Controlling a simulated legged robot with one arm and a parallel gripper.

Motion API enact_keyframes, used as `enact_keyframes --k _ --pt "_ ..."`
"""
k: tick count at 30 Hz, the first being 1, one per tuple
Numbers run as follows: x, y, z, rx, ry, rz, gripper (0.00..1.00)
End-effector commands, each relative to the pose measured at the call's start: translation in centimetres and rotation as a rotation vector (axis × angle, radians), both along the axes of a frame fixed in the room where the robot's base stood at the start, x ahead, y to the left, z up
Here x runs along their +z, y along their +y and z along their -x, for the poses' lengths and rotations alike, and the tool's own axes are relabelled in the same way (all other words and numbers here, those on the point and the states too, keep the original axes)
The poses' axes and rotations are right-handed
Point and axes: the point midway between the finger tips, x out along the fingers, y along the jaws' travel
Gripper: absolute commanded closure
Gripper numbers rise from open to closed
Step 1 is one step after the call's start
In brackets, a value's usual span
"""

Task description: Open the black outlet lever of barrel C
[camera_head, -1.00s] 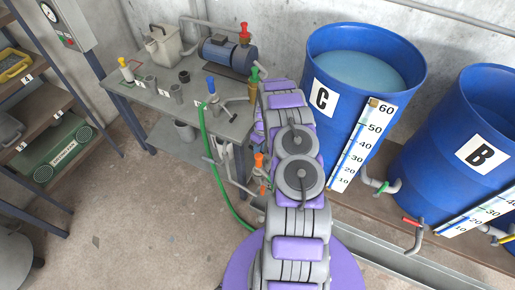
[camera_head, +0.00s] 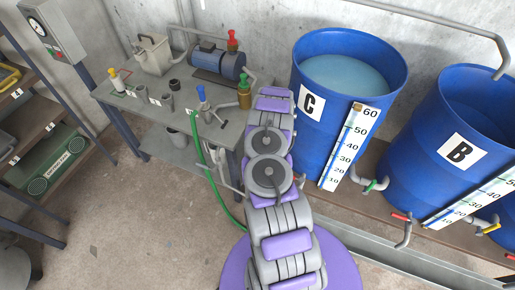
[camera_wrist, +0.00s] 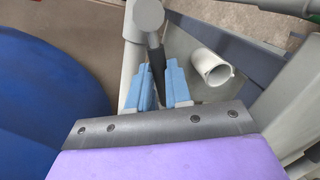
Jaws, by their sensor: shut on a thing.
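Barrel C (camera_head: 325,145) is a tall blue drum of pale liquid, with a white C label and a level scale. In the wrist view, my gripper (camera_wrist: 160,72) has its two blue fingers closed around a black lever (camera_wrist: 155,48). The lever runs up from between the fingers to a grey round pipe joint (camera_wrist: 146,14). A blue barrel wall (camera_wrist: 45,105) fills the left side of that view. In the head view my arm hides the gripper and the black lever. An outlet with a green handle (camera_head: 372,185) shows at barrel C's lower right.
Barrel B (camera_head: 425,175) stands to the right, with a red-handled pipe (camera_head: 403,222) in front. A green hose (camera_head: 213,185) hangs to the floor. An open pipe end (camera_wrist: 210,68) lies right of my fingers.

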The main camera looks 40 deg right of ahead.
Motion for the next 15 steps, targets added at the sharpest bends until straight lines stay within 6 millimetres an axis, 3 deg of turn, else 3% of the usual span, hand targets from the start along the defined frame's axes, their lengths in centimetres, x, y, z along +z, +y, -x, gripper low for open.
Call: enact_keyframes --k 15 --pt "0.1 -1.3 1.8 -0.378 -0.002 0.003 1.00"
